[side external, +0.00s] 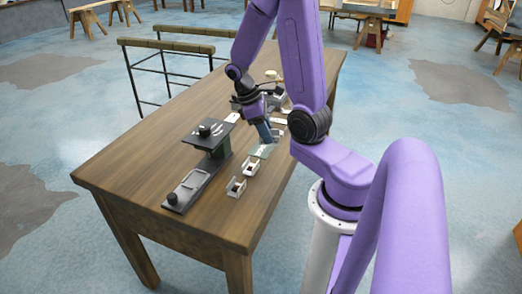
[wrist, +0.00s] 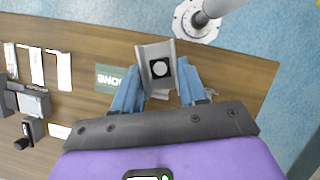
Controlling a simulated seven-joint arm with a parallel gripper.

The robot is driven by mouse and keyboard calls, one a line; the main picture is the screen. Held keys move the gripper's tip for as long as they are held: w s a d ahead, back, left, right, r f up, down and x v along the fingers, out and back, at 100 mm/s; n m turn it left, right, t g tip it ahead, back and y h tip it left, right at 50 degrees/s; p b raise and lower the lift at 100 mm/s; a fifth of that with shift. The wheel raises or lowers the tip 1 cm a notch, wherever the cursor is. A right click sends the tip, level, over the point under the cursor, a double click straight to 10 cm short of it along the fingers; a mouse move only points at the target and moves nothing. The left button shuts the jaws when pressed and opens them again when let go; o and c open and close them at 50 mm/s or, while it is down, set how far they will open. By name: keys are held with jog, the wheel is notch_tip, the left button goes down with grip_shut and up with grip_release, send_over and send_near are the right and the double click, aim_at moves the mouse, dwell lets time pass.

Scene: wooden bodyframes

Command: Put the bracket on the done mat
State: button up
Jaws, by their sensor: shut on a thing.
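My gripper (wrist: 158,80) is shut on a grey bracket (wrist: 146,52), an angled metal piece with a black square and a pale disc on its face. The wrist view shows it between the two blue fingers. The green done mat (wrist: 112,78), with white lettering, lies on the table just left of the held bracket in that view. In the side view the mat (side external: 262,151) is below my gripper (side external: 268,138), and the held bracket is hard to make out there. The bracket seems held above the table; its exact height cannot be told.
Two small pale metal pieces (side external: 236,187) (side external: 250,167) sit on the table near the mat. A dark fixture (side external: 190,186) with a raised black plate (side external: 210,134) stands left of them. White strips (wrist: 64,72) and dark parts (wrist: 33,128) lie beyond the mat.

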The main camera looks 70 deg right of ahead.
jog(key=s+d+m, duration=0.1)
jog(key=m, duration=0.1)
jog(key=s+d+m+y, duration=0.1)
jog(key=d, duration=0.1)
jog(key=shift+s+f+m+y, duration=0.15)
jog(key=shift+s+m+y, duration=0.15)
jog(key=shift+s+m, duration=0.1)
send_over(263, 150)
jog(key=w, duration=0.2)
jog(key=f, duration=0.9)
jog(key=shift+s+a+f, duration=0.1)
jog(key=shift+s+f, duration=0.1)
jog(key=shift+s, duration=0.05)
jog(key=shift+w+f, duration=0.1)
jog(key=shift+f, duration=0.15)
jog(key=shift+w+f, duration=0.1)
jog(key=shift+f, duration=1.45)
jog(key=shift+f, duration=0.1)
jog(key=o, duration=1.1)
jog(key=shift+o, duration=0.2)
